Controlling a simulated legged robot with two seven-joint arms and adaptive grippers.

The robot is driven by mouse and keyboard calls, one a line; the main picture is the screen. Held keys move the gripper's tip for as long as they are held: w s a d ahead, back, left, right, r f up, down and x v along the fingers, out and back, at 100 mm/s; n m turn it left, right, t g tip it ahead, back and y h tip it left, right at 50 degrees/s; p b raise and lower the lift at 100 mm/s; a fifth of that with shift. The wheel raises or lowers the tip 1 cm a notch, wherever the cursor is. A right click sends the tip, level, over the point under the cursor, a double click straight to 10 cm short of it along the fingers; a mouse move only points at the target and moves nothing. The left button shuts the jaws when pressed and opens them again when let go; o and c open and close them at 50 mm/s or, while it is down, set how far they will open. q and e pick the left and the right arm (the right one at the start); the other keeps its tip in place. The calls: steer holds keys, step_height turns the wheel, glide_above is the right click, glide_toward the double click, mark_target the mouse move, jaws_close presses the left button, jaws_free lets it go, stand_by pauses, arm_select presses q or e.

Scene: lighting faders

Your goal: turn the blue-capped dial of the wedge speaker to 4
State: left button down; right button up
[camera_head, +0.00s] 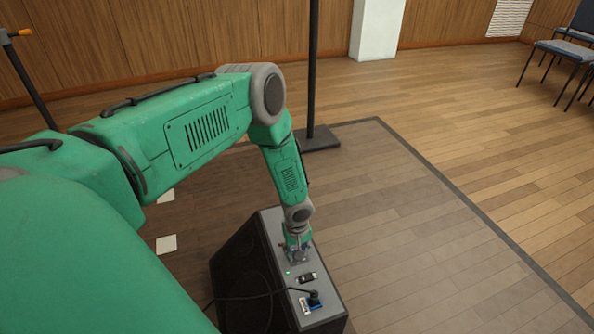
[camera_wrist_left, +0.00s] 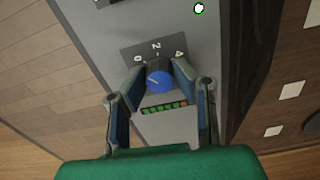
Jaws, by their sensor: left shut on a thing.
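The wedge speaker (camera_head: 238,270) is a dark cabinet with a grey control panel on top; its panel also shows in the left wrist view (camera_wrist_left: 205,40). The blue-capped dial (camera_wrist_left: 159,81) sits on this panel below a dark scale (camera_wrist_left: 155,48) marked 0, 2 and 4. My left gripper (camera_head: 298,254) reaches down onto the panel. In the left wrist view its fingers (camera_wrist_left: 158,84) stand on either side of the dial, closed on its sides. A faint light mark shows on the cap, but its exact direction is hard to tell. In the head view the gripper hides the dial. My right gripper is not in view.
A small lit strip (camera_wrist_left: 164,108) lies beside the dial. A green light (camera_head: 288,273), a black switch (camera_head: 306,278) and a blue plug (camera_head: 315,300) with a black cable are nearer on the panel.

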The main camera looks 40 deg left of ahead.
arm_select(q)
steer(key=m, duration=1)
steer(key=m+b, duration=0.1)
steer(key=m, duration=0.4)
steer(key=shift+m, duration=0.4)
steer(key=m, duration=0.4)
steer(key=shift+m, duration=0.4)
steer(key=c, duration=1.3)
jaws_free()
